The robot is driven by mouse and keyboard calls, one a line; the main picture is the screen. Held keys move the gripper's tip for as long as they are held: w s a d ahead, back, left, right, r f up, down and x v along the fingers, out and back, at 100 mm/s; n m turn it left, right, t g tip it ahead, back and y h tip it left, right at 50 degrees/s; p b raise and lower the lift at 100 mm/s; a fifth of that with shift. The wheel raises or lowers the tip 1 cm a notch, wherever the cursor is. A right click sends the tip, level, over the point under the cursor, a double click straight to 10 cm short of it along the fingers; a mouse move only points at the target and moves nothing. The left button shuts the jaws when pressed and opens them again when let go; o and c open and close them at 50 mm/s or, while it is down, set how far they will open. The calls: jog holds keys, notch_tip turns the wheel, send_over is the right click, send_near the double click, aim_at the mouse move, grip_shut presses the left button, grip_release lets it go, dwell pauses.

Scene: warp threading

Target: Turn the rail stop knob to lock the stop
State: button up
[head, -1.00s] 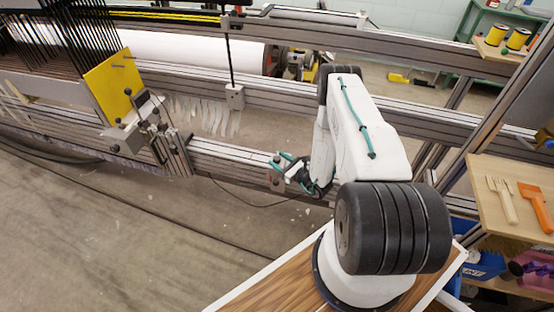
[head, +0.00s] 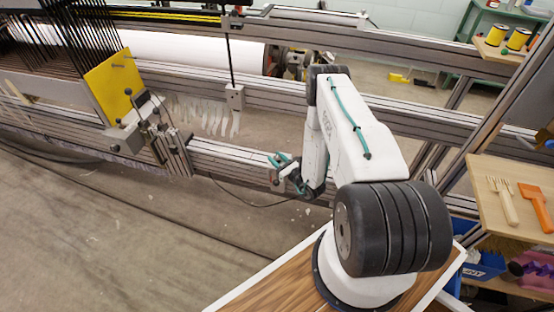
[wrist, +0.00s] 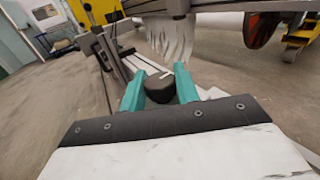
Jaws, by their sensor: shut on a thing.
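The rail stop knob (wrist: 160,90) is a dark round knob with a pale mark on its top edge. In the wrist view it sits between the two teal fingers of my gripper (wrist: 158,82), which are shut on it from both sides. In the head view my gripper (head: 281,162) is at the right part of the low front rail (head: 225,158). There the knob is hidden or too small to make out. A small grey block (head: 274,177), perhaps the rail stop, shows beside the fingers.
A yellow plate (head: 112,85) and dark upright heddles stand at the left of the loom. A grey block on a black rod (head: 235,97) hangs behind the rail. Wooden shelves (head: 480,175) with tools are at the right. The floor in front is open, with cables.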

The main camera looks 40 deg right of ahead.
dwell(0.3)
jog(key=o, duration=0.9)
jog(key=shift+o, duration=0.2)
jog(key=s, duration=0.8)
jog(key=shift+d, duration=0.35)
